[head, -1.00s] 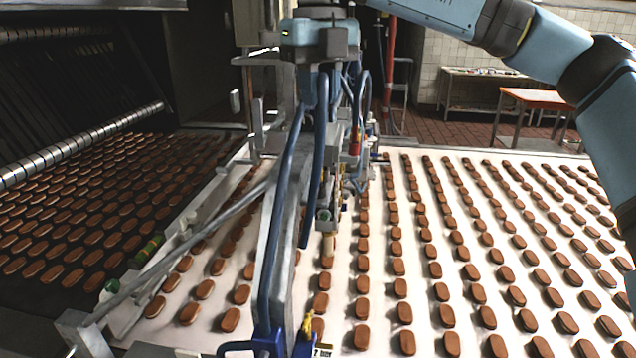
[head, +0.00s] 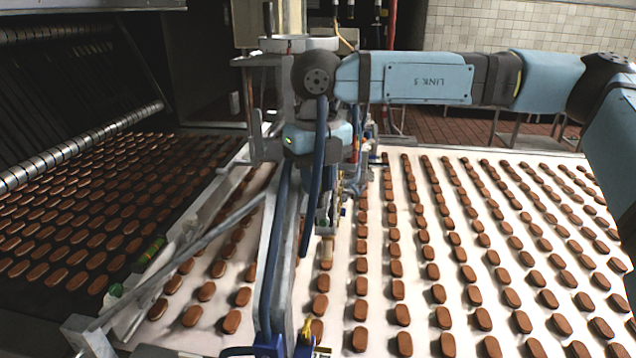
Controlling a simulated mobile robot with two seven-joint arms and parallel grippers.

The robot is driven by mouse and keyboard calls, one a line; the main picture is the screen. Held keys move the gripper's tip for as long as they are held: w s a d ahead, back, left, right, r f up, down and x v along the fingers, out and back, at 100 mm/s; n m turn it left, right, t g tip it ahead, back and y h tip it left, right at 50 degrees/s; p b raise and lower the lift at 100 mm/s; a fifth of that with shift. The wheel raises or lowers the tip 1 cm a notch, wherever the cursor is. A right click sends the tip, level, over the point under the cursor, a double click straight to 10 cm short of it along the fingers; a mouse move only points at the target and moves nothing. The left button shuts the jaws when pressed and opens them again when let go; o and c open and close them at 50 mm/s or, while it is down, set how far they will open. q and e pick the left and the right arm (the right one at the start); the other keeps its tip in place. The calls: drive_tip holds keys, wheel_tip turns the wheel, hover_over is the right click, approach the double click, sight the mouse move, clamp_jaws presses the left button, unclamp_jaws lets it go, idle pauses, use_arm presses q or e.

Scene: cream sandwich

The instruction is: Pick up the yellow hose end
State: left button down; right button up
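A small yellow piece (head: 307,327), which looks like a hose end, is at the bottom centre of the head view. It sits beside a blue clamp at the near end of the grey machine beam. A thin yellow hose (head: 345,40) also shows at the top, behind my arm; I cannot tell whether the two join. My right gripper (head: 320,142) points down over the beam, well above and beyond the small yellow piece. Blue hoses and the beam cover its fingers, so its opening is hidden. My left gripper is out of view.
Blue hoses (head: 313,190) hang close around my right gripper. The grey beam (head: 277,245) runs toward the camera over a white conveyor (head: 450,158) with rows of brown biscuits. A dark conveyor with more biscuits (head: 97,258) is on the left. Open air lies over the right conveyor.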

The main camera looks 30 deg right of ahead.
drive_tip(key=shift+c, duration=0.5)
clamp_jaws()
drive_tip(key=shift+r, duration=0.1)
